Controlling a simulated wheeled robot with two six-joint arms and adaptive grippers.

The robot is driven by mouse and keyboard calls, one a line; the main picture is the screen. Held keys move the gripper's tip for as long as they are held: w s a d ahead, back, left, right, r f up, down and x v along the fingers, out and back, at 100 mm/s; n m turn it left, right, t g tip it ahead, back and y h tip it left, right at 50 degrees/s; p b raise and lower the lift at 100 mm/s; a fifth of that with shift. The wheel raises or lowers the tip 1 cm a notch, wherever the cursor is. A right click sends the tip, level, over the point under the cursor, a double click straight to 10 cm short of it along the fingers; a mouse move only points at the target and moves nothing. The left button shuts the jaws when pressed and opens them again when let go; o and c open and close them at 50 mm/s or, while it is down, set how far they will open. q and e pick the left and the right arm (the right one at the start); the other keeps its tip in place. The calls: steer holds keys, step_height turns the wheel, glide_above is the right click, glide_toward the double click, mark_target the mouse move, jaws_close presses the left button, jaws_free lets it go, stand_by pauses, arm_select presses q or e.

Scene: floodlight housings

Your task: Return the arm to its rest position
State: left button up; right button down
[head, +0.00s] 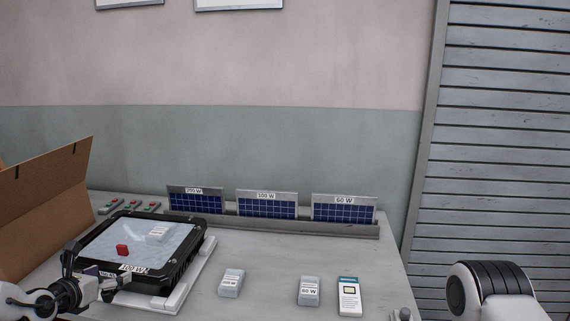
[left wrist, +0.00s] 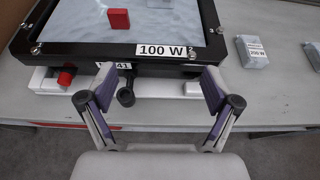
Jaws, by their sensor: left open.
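My left gripper (head: 106,286) is at the lower left in the head view, at the near side of the black-framed floodlight housing (head: 188,262). In the left wrist view its two fingers (left wrist: 157,92) are spread apart with nothing held between them. The housing's front edge with a "100 W" label (left wrist: 163,51) lies just beyond the fingertips, and a dark knob-like part (left wrist: 125,95) shows between the fingers. My right gripper is not in view; only a white and black arm link of mine shows at the lower right in the head view.
A red block (head: 122,250) and a grey block (head: 158,232) lie on the housing's pane. Labelled grey blocks (head: 231,282) (head: 309,291) and a white-blue device (head: 349,296) stand on the table. Three solar panels (head: 267,204) stand behind. A cardboard box (head: 45,205) is at left.

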arm_select(q)
steer(key=d+f, duration=0.1)
steer(key=f, duration=0.1)
steer(key=d+f+m+g, duration=0.1)
steer(key=f, duration=0.2)
steer(key=s+d+f+g, duration=0.1)
steer(key=f, duration=0.1)
steer(key=shift+d+f, duration=0.2)
steer(key=shift+d, duration=0.15)
steer(key=s+d+f+m+g+h+p, duration=0.1)
steer(key=s+d+f+m+g+h, duration=0.3)
steer(key=s+d+f+m+g, duration=0.85)
steer(key=s+d+f+m+g+y, duration=0.1)
steer(key=s+f+m+g+y, duration=0.35)
steer(key=s, duration=1.05)
steer(key=s+d+f+m+y, duration=0.1)
steer(key=s+f+m, duration=0.1)
steer(key=s+m, duration=0.9)
steer(key=m+t, duration=0.2)
steer(key=w+d+m+t, duration=0.2)
steer(key=m+t, duration=0.1)
steer(key=shift+w+d+f+m+t+p, duration=0.15)
steer(key=shift+f+m+t+p, duration=0.15)
steer(key=shift+p, duration=0.1)
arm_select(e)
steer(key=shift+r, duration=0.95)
